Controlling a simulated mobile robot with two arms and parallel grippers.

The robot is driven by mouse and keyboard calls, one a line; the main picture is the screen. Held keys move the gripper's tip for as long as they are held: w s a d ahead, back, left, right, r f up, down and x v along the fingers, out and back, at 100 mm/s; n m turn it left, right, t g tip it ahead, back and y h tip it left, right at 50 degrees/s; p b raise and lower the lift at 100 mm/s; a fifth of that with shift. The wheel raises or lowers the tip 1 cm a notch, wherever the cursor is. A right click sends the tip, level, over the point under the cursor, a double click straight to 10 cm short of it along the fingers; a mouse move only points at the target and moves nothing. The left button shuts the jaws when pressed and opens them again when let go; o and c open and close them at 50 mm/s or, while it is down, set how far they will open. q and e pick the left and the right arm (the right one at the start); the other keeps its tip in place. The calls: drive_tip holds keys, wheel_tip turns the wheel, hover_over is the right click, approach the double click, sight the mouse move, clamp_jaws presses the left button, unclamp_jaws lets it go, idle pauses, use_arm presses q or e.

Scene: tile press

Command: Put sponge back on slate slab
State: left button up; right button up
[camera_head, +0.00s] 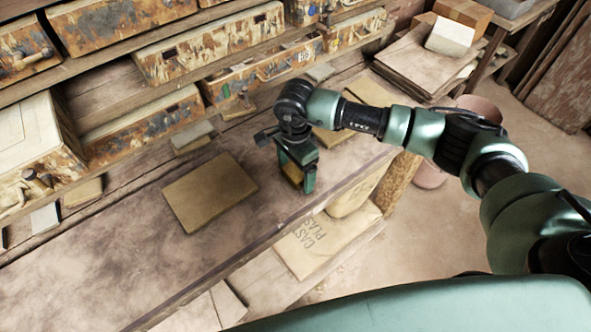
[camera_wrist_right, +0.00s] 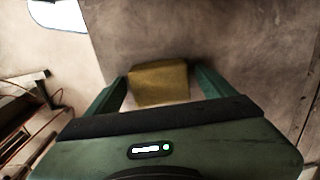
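My right gripper (camera_head: 297,180) is low over the bench (camera_head: 110,255), near its front edge, pointing down. The yellow-brown sponge (camera_head: 291,173) is between its fingers. A flat olive-brown square slab (camera_head: 210,191) lies on the bench to the left of the gripper. Another flat slab (camera_head: 330,137) lies behind, partly hidden by my arm. I cannot tell which is slate. My left gripper is out of view.
Shelves with paint-worn drawers (camera_head: 213,42) line the back of the bench. Small grey blocks (camera_head: 192,137) lie along its rear. Plaster bags (camera_head: 325,240) sit on a lower shelf below the front edge.

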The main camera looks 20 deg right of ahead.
sight(296, 171)
drive_tip(key=shift+r, duration=0.4)
wheel_tip(296, 171, up, 12)
drive_tip(key=b, duration=0.4)
drive_tip(key=shift+f, duration=0.25)
idle(1.9)
